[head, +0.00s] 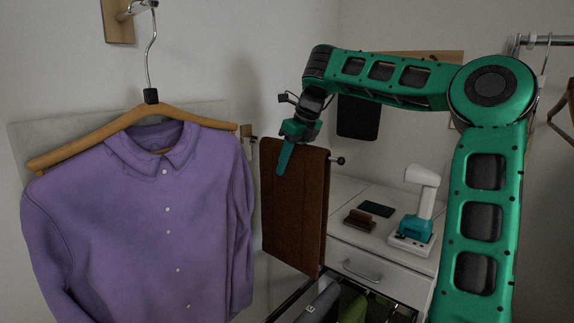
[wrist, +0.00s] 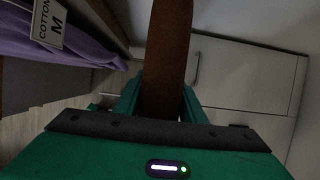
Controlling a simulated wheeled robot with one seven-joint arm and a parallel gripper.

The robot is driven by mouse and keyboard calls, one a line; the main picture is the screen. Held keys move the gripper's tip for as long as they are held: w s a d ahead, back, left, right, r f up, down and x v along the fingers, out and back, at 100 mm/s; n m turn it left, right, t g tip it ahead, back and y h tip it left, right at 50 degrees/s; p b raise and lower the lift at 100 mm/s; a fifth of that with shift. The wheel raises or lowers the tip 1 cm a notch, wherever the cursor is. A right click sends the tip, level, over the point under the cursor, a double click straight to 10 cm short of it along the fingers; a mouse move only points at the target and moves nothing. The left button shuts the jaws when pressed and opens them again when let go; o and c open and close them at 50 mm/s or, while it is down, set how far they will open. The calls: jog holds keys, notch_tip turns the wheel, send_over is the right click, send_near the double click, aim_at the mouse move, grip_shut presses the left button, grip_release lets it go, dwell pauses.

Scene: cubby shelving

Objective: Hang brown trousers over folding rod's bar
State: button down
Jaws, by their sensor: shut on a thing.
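The brown trousers (head: 297,215) hang down in a folded panel along the folding rod, and their top edge lies at the height of its bar. The rod's dark end knob (head: 338,160) sticks out to the right of the cloth, and its wall mount (head: 246,131) shows at the left. The cloth hides the bar between them. My gripper (head: 284,162) is at the top left of the trousers, fingers pointing down. In the wrist view the brown cloth (wrist: 166,50) runs between my green fingers, and my gripper (wrist: 160,98) is shut on it.
A purple shirt (head: 150,220) on a wooden hanger (head: 100,133) hangs close at the left. A white drawer cabinet (head: 350,240) stands behind, with a teal-and-white device (head: 413,225) and small dark items on top.

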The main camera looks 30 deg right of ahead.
jog(key=c, duration=1.1)
grip_release()
